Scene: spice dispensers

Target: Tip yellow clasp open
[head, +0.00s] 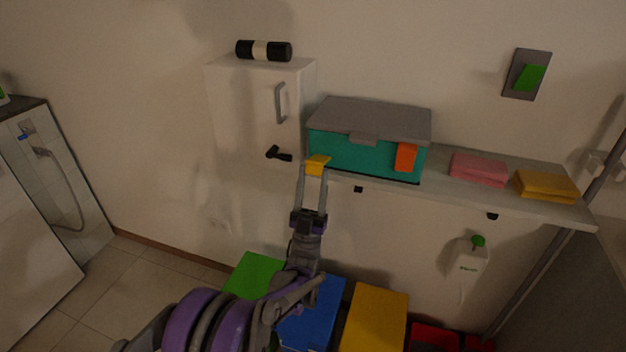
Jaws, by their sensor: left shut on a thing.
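A teal box (345,155) with a grey lid (370,117) stands on the wall shelf, its lid down. An orange clasp (406,157) sits on the right part of its front. A yellow clasp (318,160) at the left part of the front sticks outward, away from the box face. My left gripper (313,170) reaches up from below, shut on the yellow clasp, with a finger on each side of it. My right gripper is not in view.
The shelf (450,190) also holds folded pink cloths (479,170) and yellow cloths (546,186) to the right. A white cabinet (240,110) hangs left of the box. Green (252,272), blue (322,312) and yellow (375,318) bins stand below.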

